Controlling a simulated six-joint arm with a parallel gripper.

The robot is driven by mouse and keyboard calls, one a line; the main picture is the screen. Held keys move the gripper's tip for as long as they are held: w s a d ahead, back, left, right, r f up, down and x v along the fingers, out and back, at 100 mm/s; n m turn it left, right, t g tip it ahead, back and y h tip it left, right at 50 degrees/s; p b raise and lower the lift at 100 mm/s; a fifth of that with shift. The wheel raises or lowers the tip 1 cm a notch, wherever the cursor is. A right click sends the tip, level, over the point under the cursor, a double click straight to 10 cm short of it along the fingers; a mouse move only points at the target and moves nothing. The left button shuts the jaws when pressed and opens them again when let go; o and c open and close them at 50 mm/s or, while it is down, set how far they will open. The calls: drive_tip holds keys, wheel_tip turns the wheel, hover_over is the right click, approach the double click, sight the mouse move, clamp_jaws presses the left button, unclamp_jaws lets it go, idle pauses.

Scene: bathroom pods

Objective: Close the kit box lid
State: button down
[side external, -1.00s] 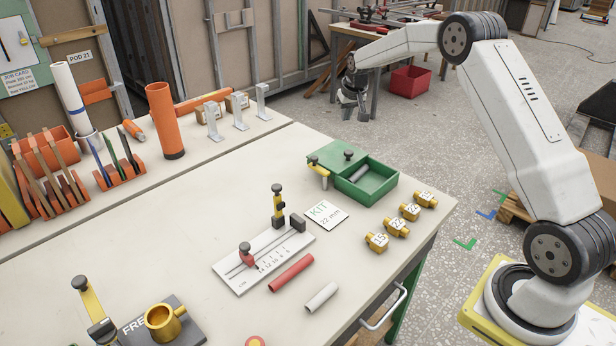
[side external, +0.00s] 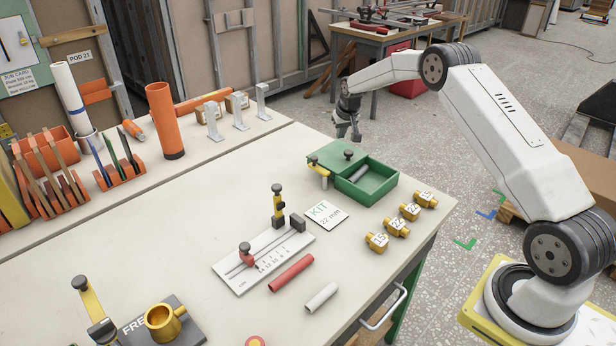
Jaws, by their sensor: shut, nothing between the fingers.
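The green kit box (side external: 384,190) sits near the right edge of the bench. My gripper (side external: 348,137) is shut and empty, pointing down just behind the box and lid. It appears apart from the lid, though the exact gap is hard to tell.
A yellow post with a dark knob (side external: 320,172) stands at the box's front left. Several brass fittings (side external: 396,227) stand in front of the box. A KIT card (side external: 326,213) and a scaled jig (side external: 262,262) lie nearer.

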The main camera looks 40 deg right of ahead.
sight(342, 153)
drive_tip(key=shift+x, duration=1.15)
drive_tip(key=shift+s+a, duration=0.45)
drive_tip(key=shift+s, duration=0.45)
drive_tip(key=shift+s+a, duration=0.4)
drive_tip(key=shift+s, duration=0.5)
drive_tip(key=shift+s, duration=6.2)
